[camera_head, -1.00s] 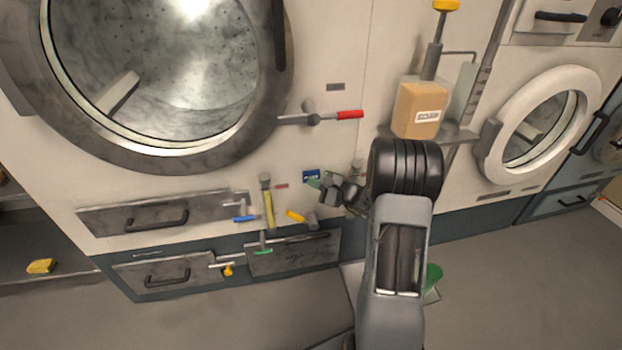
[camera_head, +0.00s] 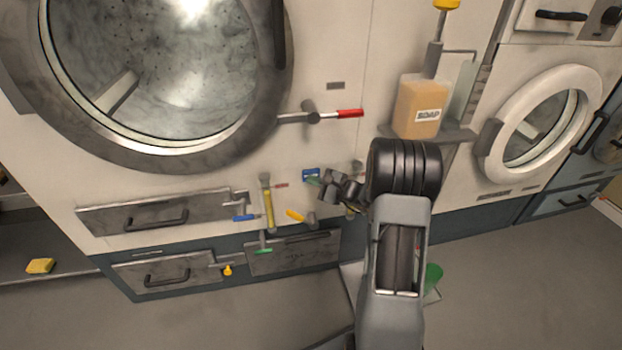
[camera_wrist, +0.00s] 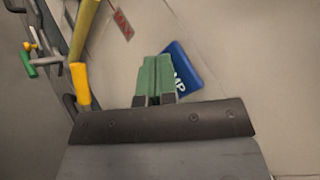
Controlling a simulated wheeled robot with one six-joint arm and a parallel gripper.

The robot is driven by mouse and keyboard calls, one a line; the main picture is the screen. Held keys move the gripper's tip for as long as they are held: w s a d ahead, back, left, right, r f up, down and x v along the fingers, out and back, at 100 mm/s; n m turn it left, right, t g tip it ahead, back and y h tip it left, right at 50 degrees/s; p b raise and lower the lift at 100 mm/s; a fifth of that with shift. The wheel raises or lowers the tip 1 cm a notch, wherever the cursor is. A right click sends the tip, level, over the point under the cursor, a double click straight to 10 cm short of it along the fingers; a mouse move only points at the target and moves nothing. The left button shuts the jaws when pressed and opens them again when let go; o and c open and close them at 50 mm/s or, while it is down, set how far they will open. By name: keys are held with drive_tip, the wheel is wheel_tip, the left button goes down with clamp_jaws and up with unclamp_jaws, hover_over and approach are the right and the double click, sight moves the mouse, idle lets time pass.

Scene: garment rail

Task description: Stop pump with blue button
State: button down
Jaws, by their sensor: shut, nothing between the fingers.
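The blue button (camera_head: 311,174) is a small blue square on the cream machine front, below the large round door. In the wrist view the blue button (camera_wrist: 184,66) carries white letters, of which "MP" shows; the rest is hidden behind my fingers. My gripper (camera_head: 316,182) is at its lower right edge in the head view. In the wrist view my gripper (camera_wrist: 157,58) has its green fingers shut together and empty, with the tips overlapping the button's left part. I cannot tell whether they touch it.
A yellow pipe (camera_head: 268,208) and blue (camera_head: 244,217), orange (camera_head: 295,215) and green (camera_head: 263,250) handles are left of and below the button. A red-handled lever (camera_head: 349,113) is above it. A soap bottle (camera_head: 420,100) stands on a shelf to the right.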

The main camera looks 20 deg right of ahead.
idle(0.4)
drive_tip(key=shift+s+a, duration=0.1)
drive_tip(key=shift+s, duration=0.3)
drive_tip(key=s+a, duration=0.1)
drive_tip(key=s, duration=0.5)
drive_tip(key=shift+b, duration=0.4)
drive_tip(key=shift+a, duration=0.1)
drive_tip(key=s+a+r+n+g+p, duration=0.6)
drive_tip(key=a+r+p, duration=0.1)
drive_tip(key=r+p, duration=0.25)
drive_tip(key=s+a+r+n+g+p, duration=0.5)
drive_tip(key=a+r+p, duration=0.2)
drive_tip(key=r+p, duration=0.3)
drive_tip(key=s+d+r+n+h+p, duration=0.1)
drive_tip(key=s+r+n+h+p, duration=0.3)
drive_tip(key=r+p, duration=0.3)
drive_tip(key=s+d+r+n+h+p, duration=0.2)
drive_tip(key=r+p, duration=0.5)
drive_tip(key=r, duration=0.6)
drive_tip(key=s+n+h, duration=0.1)
drive_tip(key=n+h, duration=0.1)
drive_tip(key=h, duration=0.1)
drive_tip(key=shift+s+d+n+h, duration=0.2)
drive_tip(key=shift+s+n+h, duration=0.1)
drive_tip(key=shift+s, duration=0.1)
